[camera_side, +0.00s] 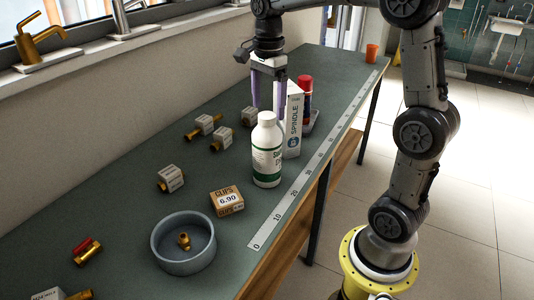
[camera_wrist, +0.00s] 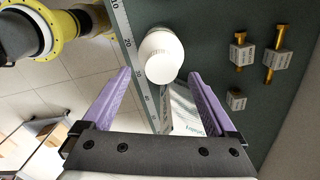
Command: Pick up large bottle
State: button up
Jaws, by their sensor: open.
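The large bottle (camera_side: 267,160) is white with a green-banded label and a white cap. It stands upright on the bench near the ruler strip. In the wrist view, its cap and shoulder (camera_wrist: 161,57) show from above, just past the fingertips. My gripper (camera_side: 267,108) has two purple fingers pointing down and is open and empty. In the side view it is behind and above the bottle, beside the white spindle box. In the wrist view, the fingertips (camera_wrist: 159,74) are spread to either side of the bottle's near edge. I cannot tell whether they touch anything.
The white spindle box (camera_side: 293,122) stands close behind the bottle, with a red can (camera_side: 305,103) beyond it. A clips box (camera_side: 227,200) and a grey bowl (camera_side: 160,242) are nearer. Several tagged brass fittings lie left. The ruler (camera_side: 290,205) runs along the bench's right edge.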

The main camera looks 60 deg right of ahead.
aim_at(267, 115)
jog(key=shift+w+f, duration=0.15)
jog(key=shift+f, duration=1.75)
grip_shut()
jog(key=shift+r, duration=0.1)
